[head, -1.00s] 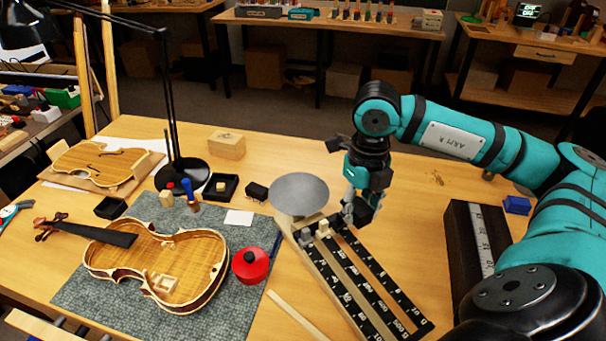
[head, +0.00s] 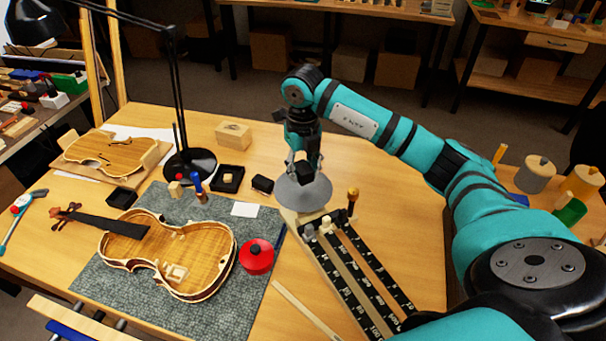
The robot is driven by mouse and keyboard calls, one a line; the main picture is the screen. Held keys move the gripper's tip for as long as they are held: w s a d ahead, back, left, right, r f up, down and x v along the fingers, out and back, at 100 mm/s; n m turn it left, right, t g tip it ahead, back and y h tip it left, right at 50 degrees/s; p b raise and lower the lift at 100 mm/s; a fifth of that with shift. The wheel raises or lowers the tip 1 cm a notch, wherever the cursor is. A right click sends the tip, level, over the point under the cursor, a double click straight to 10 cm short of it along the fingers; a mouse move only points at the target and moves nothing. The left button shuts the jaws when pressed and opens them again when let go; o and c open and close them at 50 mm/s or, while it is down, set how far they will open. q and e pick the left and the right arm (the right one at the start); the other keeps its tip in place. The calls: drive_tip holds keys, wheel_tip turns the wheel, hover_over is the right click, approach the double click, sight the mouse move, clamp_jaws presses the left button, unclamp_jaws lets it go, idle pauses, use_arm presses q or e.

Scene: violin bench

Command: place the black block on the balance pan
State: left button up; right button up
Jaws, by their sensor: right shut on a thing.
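My right gripper (head: 304,168) hangs over the round grey balance pan (head: 290,195), fingers pointing down. It is shut on the black block (head: 303,172), which shows dark between the fingers. The block looks to be over the pan; whether it touches the pan I cannot tell. The gripper hides the back of the pan. The balance with its black marked beams (head: 360,270) runs from the pan toward the front right. My left gripper is not in view.
A small dark object (head: 262,184) lies just left of the pan. A red pot (head: 256,257) and an open violin body (head: 170,255) are on the grey mat (head: 215,315). A black lamp (head: 190,163) stands behind. Bare table lies right of the balance.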

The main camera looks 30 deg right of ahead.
sight(303, 180)
drive_tip(key=shift+f, duration=0.3)
wheel_tip(303, 180, down, 2)
drive_tip(key=shift+d+f+p, duration=0.1)
drive_tip(key=shift+f+p, duration=0.05)
drive_tip(key=shift+p, duration=0.55)
drive_tip(key=shift+f, duration=0.55)
drive_tip(key=o, duration=1.1)
drive_tip(key=shift+r, duration=0.1)
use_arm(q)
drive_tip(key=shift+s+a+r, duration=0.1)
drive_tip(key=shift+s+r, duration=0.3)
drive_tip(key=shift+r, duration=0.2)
use_arm(e)
drive_tip(key=shift+o, duration=0.2)
